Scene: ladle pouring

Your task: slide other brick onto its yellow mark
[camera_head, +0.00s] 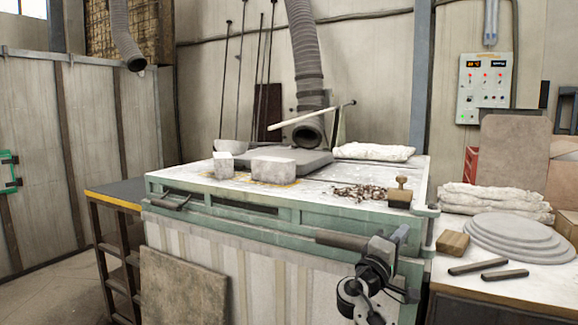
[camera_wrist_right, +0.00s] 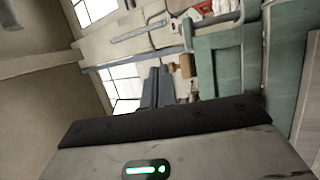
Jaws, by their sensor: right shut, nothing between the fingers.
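Two pale grey bricks stand on the white-topped green bench in the head view. The smaller brick (camera_head: 223,165) is at the left and the wider brick (camera_head: 273,170) is to its right. Yellow marking (camera_head: 287,184) shows at the foot of the wider brick, and a little yellow shows near the smaller one. How squarely either brick sits on a mark cannot be told. My right gripper (camera_head: 402,234) is at the bench's front right, well away from both bricks. Its fingers (camera_wrist_right: 158,87) are together and empty in the wrist view. My left gripper is not in view.
A dark slab (camera_head: 310,160) and a hanging hose (camera_head: 305,60) are behind the bricks. Brown chips (camera_head: 358,192) and a wooden-handled block (camera_head: 400,194) lie at the right. Handles line the front edge. The bench top between bricks and chips is fairly clear.

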